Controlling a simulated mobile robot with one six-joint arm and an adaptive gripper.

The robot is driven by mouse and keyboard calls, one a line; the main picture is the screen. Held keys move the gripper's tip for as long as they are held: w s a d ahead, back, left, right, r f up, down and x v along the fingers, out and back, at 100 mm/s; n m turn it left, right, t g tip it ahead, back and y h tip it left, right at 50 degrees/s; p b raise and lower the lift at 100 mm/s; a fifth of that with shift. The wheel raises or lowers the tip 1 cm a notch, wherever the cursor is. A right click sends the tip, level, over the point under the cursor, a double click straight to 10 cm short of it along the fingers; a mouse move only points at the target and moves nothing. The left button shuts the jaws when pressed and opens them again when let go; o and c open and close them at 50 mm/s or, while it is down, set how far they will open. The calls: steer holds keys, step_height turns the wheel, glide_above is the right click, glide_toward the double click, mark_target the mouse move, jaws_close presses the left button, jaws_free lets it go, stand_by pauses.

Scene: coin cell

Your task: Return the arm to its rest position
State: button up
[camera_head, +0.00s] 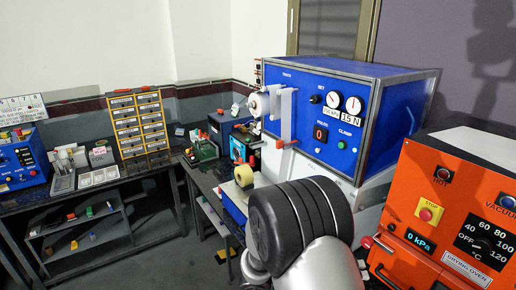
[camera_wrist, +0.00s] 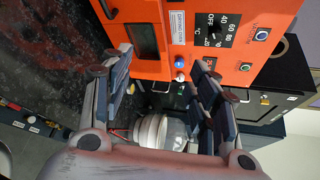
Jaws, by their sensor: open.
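My gripper (camera_wrist: 162,72) shows in the wrist view with its two dark, jointed fingers spread wide apart. It is open, and I see nothing held between the fingers. The front of an orange drying oven (camera_wrist: 190,45) lies beyond the fingertips, apart from them as far as I can tell. In the head view my arm's grey and black links rise at the bottom centre, in front of the blue machine and left of the orange drying oven (camera_head: 420,180). The gripper's fingers cannot be made out in that view.
A blue press machine (camera_head: 345,110) stands behind my arm, close to the oven. A drawer cabinet (camera_head: 139,125) and a blue instrument (camera_head: 22,160) stand on the far-left bench.

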steer(key=s+r+m+g+y+b, duration=0.1)
steer(key=s+r+m+y, duration=0.3)
steer(key=s+m, duration=0.5)
steer(key=s+r+m+g+y+b, duration=0.1)
steer(key=s+r+m+g+y, duration=0.2)
steer(key=s+m, duration=0.5)
steer(key=s+a+r+m+t+y+b, duration=0.1)
steer(key=s+a+m+t+y, duration=0.1)
steer(key=m, duration=0.6)
steer(key=s+a+r+m+t+y+b, duration=0.1)
steer(key=s+a+r+m+t+y, duration=0.1)
steer(key=a+m, duration=0.5)
steer(key=shift+s+m+t+y, duration=0.6)
steer(key=shift+m+t+y, duration=0.65)
steer(key=shift+y, duration=0.65)
